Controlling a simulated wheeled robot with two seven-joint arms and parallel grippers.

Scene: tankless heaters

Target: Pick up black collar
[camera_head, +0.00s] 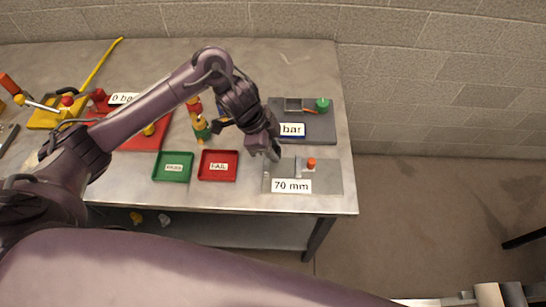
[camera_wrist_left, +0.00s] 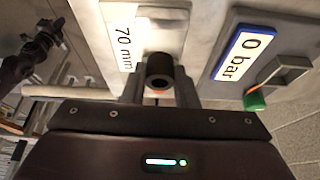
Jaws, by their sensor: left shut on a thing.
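The black collar (camera_wrist_left: 160,68) shows in the left wrist view as a short dark ring, its open end toward the camera. It is between the two fingers of my left gripper (camera_wrist_left: 160,92), which is shut on it. In the head view my left gripper (camera_head: 273,154) points down at the left end of the grey 70 mm plate (camera_head: 330,177); the collar is hidden there. A dark jointed part of mine (camera_wrist_left: 32,52) shows at the left edge of the wrist view; I cannot make out right gripper fingers.
A green tray (camera_head: 173,179) and a red FAIL tray (camera_head: 218,178) lie left of the plate. An orange-topped part (camera_head: 311,163) stands on the plate. The grey bar fixture (camera_head: 318,124) with a green knob (camera_head: 322,104) is behind. The table's front edge (camera_head: 230,209) is close.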

